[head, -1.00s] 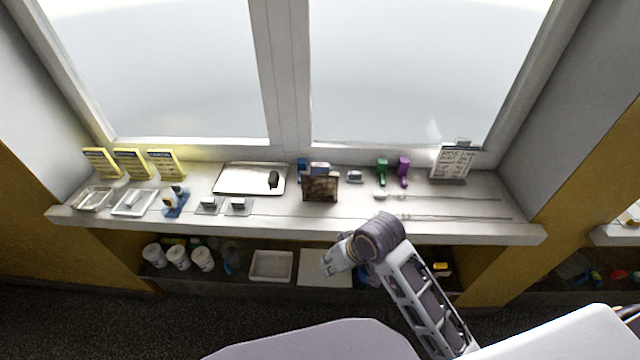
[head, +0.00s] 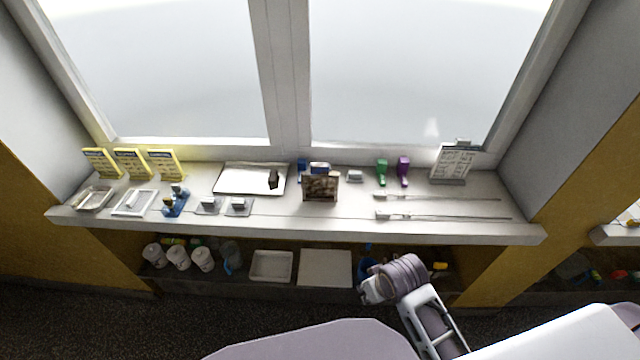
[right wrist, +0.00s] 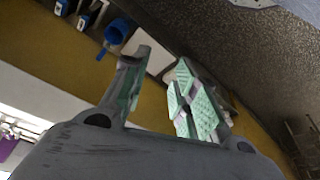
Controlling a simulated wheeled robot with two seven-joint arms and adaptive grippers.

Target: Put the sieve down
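I cannot make out a sieve for certain in either view. A blue cup-shaped thing (head: 367,267) stands on the low shelf beside my right gripper (head: 366,292). It also shows, apart from the fingers, in the right wrist view (right wrist: 118,30); I cannot tell whether it is the sieve. My right gripper is in front of the shelf, below the sill edge. In the right wrist view its two fingers (right wrist: 160,95) are spread, with nothing between them. My left gripper is not in view.
The window sill (head: 290,224) holds a metal tray (head: 240,178), a brown box (head: 320,187), two long thin tools (head: 450,217) and several small items. On the shelf below are white tubs (head: 178,257), a white bin (head: 271,266) and a flat white board (head: 325,268).

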